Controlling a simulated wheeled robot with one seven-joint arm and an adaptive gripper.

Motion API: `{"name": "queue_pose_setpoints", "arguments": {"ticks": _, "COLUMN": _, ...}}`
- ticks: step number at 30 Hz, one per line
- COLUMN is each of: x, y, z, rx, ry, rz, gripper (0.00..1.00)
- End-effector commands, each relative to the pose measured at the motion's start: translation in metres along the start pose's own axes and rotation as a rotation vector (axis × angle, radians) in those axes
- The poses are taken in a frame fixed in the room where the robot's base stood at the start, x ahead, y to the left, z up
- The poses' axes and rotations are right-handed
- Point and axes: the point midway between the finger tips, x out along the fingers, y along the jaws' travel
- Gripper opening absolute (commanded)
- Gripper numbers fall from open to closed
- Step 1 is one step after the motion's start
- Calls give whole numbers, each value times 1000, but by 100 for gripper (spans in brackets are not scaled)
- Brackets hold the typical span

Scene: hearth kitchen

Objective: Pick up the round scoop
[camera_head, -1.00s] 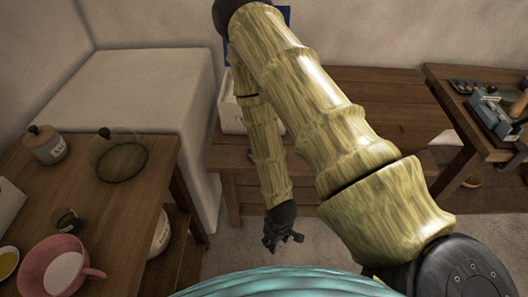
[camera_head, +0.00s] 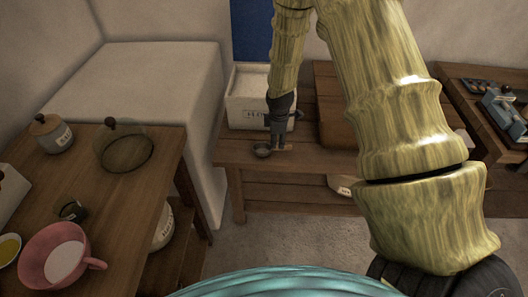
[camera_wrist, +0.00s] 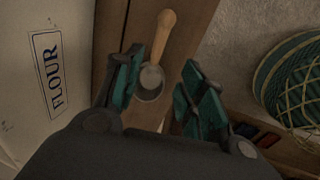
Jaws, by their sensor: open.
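The round scoop (camera_head: 262,150) is a small metal bowl with a light wooden handle. It lies on the wooden bench beside the white flour bin (camera_head: 246,101). In the wrist view, the scoop's bowl (camera_wrist: 151,82) shows between the fingers, closer to the left one, and its handle points away to the top. My gripper (camera_head: 278,143) hangs over the bench just right of the bowl. In the wrist view, my gripper (camera_wrist: 162,84) is open with teal pads apart and nothing held. I cannot tell whether the left finger touches the scoop.
The flour bin (camera_wrist: 52,75) stands close on the gripper's left in the wrist view. A wooden table (camera_head: 130,190) at left bears a pink cup (camera_head: 60,258), a jar and a glass lid. Another table with blue equipment (camera_head: 503,112) is at right.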

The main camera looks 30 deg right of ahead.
Motion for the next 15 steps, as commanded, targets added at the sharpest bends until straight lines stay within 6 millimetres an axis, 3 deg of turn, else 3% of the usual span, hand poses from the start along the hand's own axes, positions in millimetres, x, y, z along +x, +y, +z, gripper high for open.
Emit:
{"name": "queue_pose_setpoints", "arguments": {"ticks": 6, "x": 24, "y": 0, "z": 0, "rx": 0, "ry": 0, "rz": -1, "gripper": 41}}
{"name": "queue_pose_setpoints", "arguments": {"ticks": 15, "x": 38, "y": 0, "z": 2, "rx": 0, "ry": 0, "rz": -1, "gripper": 41}}
